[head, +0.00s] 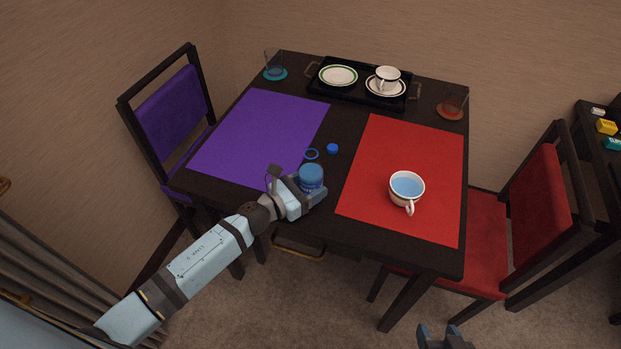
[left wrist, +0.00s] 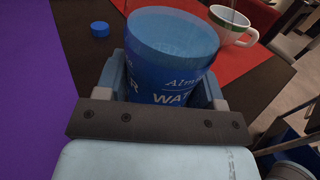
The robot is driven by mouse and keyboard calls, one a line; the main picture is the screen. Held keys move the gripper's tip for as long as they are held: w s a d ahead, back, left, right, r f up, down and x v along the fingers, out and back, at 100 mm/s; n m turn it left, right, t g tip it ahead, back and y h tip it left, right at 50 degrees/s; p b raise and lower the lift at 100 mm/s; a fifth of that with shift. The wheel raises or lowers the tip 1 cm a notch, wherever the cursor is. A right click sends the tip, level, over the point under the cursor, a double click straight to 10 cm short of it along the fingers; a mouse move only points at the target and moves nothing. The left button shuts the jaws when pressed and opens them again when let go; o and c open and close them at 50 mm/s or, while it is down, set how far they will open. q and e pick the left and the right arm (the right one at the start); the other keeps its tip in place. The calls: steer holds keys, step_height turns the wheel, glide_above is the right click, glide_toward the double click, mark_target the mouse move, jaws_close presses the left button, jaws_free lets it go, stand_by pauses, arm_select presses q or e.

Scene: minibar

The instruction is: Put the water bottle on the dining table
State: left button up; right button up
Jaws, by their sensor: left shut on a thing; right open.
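The blue water bottle (head: 311,177) is over the near part of the dark dining table (head: 341,162), between the purple and red mats. My left gripper (head: 312,190) is shut around it. In the left wrist view the bottle (left wrist: 170,55) stands upright between the two fingers, with part of its lettering showing. Its lower end is hidden by the gripper, so I cannot tell whether it touches the table. My right gripper (head: 445,338) is open and empty at the bottom edge of the head view, away from the table.
A purple mat (head: 262,135) and a red mat (head: 375,180) lie on the table. A cup (head: 407,187) stands on the red mat. A blue cap (head: 333,148) and ring (head: 312,154) lie between them. A black tray (head: 358,92) with dishes and two glasses are at the back. Chairs flank the table.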

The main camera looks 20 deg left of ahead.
arm_select(q)
steer(key=shift+f, duration=0.45)
steer(key=shift+f+b, duration=0.2)
steer(key=shift+b, duration=0.1)
steer(key=o, duration=1.2)
steer(key=shift+c, duration=0.2)
